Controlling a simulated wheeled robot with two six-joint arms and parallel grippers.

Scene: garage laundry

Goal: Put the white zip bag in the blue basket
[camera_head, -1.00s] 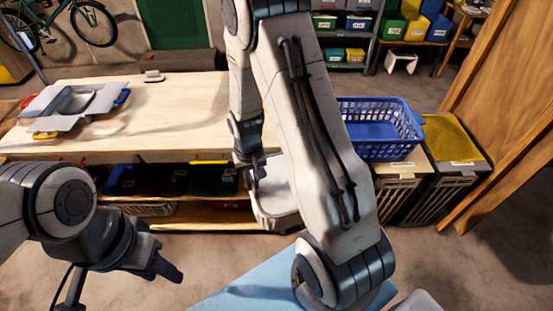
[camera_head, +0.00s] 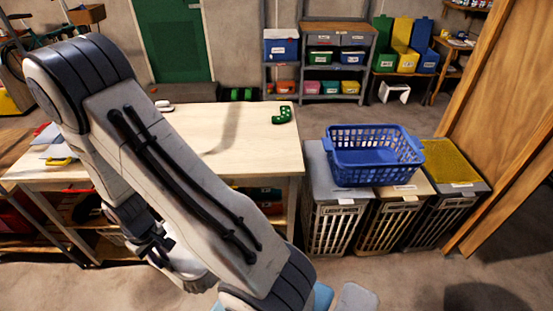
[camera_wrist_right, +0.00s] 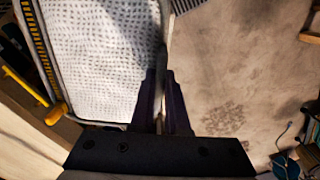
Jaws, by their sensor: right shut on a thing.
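The white zip bag (camera_wrist_right: 95,50) fills the upper left of the right wrist view as a pale, dotted surface. My right gripper (camera_wrist_right: 162,110) is shut on its edge there. In the head view, my right gripper (camera_head: 155,246) is low at the left, in front of the wooden table. My left gripper is out of view.
The basket rests across a grey-lidded bin (camera_head: 330,215) and its neighbour; a yellow-topped bin (camera_head: 450,165) stands to the right. The wooden table (camera_head: 255,150) holds a green object (camera_head: 282,115). A wooden panel (camera_head: 505,120) bounds the far right. Open floor lies before the bins.

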